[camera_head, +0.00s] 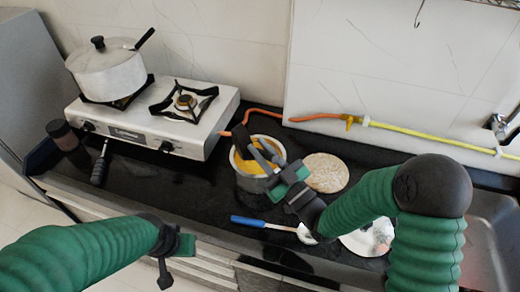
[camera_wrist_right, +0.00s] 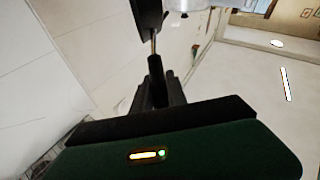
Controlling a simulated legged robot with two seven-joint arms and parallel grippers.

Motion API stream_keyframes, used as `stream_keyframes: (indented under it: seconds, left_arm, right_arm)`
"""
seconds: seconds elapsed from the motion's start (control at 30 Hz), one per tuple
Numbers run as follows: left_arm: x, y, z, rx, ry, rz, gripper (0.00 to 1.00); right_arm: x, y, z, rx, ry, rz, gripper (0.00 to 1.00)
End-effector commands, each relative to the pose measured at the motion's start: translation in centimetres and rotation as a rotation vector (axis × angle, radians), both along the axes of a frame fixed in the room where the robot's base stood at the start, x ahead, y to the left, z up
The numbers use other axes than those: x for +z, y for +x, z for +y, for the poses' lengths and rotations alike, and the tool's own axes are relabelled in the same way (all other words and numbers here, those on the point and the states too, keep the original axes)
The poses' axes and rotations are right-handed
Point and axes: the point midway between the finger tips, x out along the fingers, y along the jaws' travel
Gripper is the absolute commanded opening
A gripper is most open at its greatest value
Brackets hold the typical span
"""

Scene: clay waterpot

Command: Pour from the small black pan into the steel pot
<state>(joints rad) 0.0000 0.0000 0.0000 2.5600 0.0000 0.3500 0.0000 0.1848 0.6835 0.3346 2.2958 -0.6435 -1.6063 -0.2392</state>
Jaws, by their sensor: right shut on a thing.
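The steel pot (camera_head: 250,184) stands on the dark counter with yellow content inside. My right gripper (camera_head: 280,172) is shut on the handle of the small black pan (camera_head: 241,140), above the pot's right side. The pan is tipped nearly on edge over the pot's opening. In the right wrist view the fingers (camera_wrist_right: 158,88) close on the handle, and the black pan (camera_wrist_right: 148,16) shows at the top. Whether anything is in the pan is hidden. My left gripper (camera_head: 172,250) is at the counter's front edge, away from the pot; its jaws are unclear.
A white stove (camera_head: 140,125) with a lidded pot (camera_head: 106,72) stands at left. A round board (camera_head: 326,172), a blue-handled utensil (camera_head: 262,223) and a white plate (camera_head: 360,242) lie right of and before the pot. An orange hose (camera_head: 262,110) runs behind. A sink is at far right.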

Motion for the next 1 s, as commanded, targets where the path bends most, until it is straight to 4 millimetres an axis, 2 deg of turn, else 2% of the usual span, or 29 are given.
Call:
stream_keyframes:
  seconds: [1.0]
  left_arm:
    - [-0.5,0.0,0.0,0.000,0.000,0.000,0.36]
  right_arm:
    - [0.2,0.6,-1.4,0.001,0.106,0.043,0.00]
